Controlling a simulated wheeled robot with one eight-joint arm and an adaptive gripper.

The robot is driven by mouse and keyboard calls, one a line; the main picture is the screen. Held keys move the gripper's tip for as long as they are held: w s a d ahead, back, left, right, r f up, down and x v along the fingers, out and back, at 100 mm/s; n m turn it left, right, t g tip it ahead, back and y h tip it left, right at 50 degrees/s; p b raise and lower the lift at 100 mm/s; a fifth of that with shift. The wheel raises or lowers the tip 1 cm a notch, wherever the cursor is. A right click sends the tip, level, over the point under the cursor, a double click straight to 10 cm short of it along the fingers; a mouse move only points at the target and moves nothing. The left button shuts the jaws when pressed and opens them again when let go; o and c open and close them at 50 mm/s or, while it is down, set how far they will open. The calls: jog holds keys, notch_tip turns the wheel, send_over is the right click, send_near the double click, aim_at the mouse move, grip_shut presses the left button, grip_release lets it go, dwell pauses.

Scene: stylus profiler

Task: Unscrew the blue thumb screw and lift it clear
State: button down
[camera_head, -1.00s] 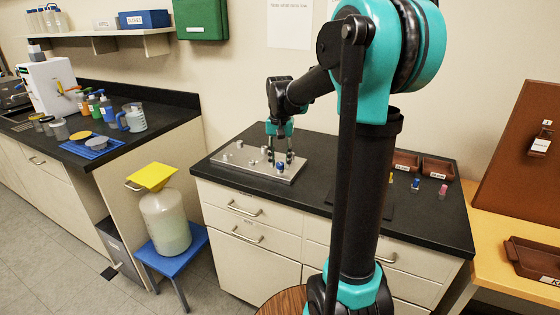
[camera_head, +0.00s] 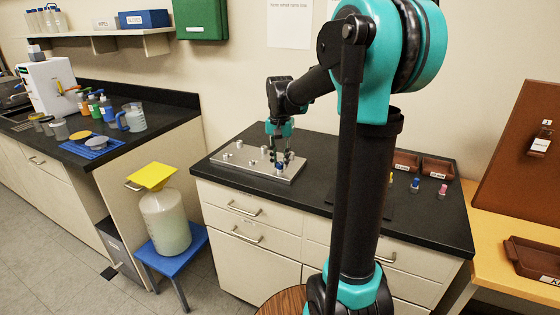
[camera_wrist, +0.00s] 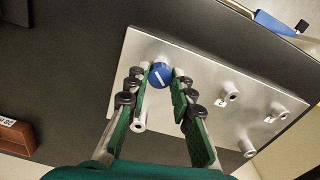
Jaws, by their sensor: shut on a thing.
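The blue thumb screw (camera_wrist: 160,75) sits at the end of the light metal plate (camera_wrist: 205,65) in the wrist view, with a pale slot line on its cap. My gripper (camera_wrist: 160,78) has its two green-padded fingers closed against the sides of the blue cap. In the head view my gripper (camera_head: 281,160) points down over the right part of the plate (camera_head: 240,168), and the blue screw (camera_head: 280,166) shows at its fingertips. The threaded part of the screw is hidden, so I cannot tell how far it is out.
Several silver posts (camera_wrist: 228,92) stand on the plate near my fingers. Brown trays (camera_head: 437,168) and small coloured-top pieces (camera_head: 415,184) are on the black counter (camera_head: 330,148) to the right.

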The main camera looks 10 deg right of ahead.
dwell(0.4)
jog(key=n, duration=0.9)
jog(key=n, duration=0.4)
jog(key=shift+n, duration=0.3)
jog(key=n, duration=0.4)
jog(key=shift+n, duration=0.3)
